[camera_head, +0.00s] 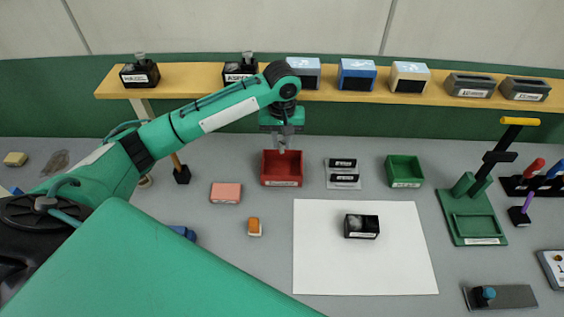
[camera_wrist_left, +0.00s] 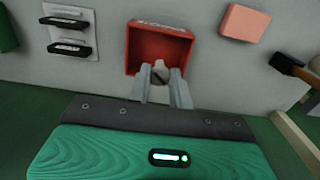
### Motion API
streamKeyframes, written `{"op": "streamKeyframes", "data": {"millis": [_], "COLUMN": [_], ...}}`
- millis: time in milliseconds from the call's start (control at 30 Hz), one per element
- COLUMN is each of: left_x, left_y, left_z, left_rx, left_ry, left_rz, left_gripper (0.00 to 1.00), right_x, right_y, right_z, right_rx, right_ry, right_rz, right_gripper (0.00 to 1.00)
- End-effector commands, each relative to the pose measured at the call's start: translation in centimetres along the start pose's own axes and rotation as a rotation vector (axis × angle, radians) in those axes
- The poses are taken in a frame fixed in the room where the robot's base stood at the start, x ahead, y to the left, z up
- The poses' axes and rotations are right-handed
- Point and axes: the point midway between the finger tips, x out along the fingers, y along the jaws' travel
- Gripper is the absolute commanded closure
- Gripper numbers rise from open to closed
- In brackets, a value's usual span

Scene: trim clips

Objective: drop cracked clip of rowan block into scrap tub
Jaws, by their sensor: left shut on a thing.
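My left gripper (camera_head: 284,146) is above the red tub (camera_head: 282,168), near its back edge. In the left wrist view the gripper (camera_wrist_left: 161,78) is shut on a small dark grey clip (camera_wrist_left: 160,76), mostly hidden between the fingertips. The fingertips overlap the opening of the red tub (camera_wrist_left: 133,60), whose visible floor looks empty. A black block (camera_head: 362,227) with a pale label sits on the white mat (camera_head: 330,265); its label is too small to read, so I cannot tell whether it is the rowan block. My right gripper is not in view.
A green tub (camera_head: 404,170) and a card with two dark clips (camera_head: 343,174) stand right of the red tub. Several blocks line the wooden shelf (camera_head: 200,88) behind. A green press (camera_head: 478,215) stands right.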

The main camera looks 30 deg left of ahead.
Motion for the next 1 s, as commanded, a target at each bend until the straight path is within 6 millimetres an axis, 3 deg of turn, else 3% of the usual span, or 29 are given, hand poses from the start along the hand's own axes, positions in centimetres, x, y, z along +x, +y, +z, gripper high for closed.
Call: {"op": "streamKeyframes", "data": {"millis": [200, 633, 1000], "left_x": [4.9, 9.9, 10.9], "left_y": [0.0, 0.0, 0.0], "left_z": [0.1, 0.0, 0.0], "left_rx": [0.000, 0.000, 0.001], "left_ry": [-0.002, -0.001, 0.001], "left_rz": [-0.002, -0.001, 0.001], "left_gripper": [0.99, 0.99, 0.99], "right_x": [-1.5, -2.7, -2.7], "right_y": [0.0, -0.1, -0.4], "right_z": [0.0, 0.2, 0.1], "right_rx": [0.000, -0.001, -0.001], "right_ry": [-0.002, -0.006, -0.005], "right_rz": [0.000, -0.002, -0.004], "right_gripper": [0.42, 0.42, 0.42]}}
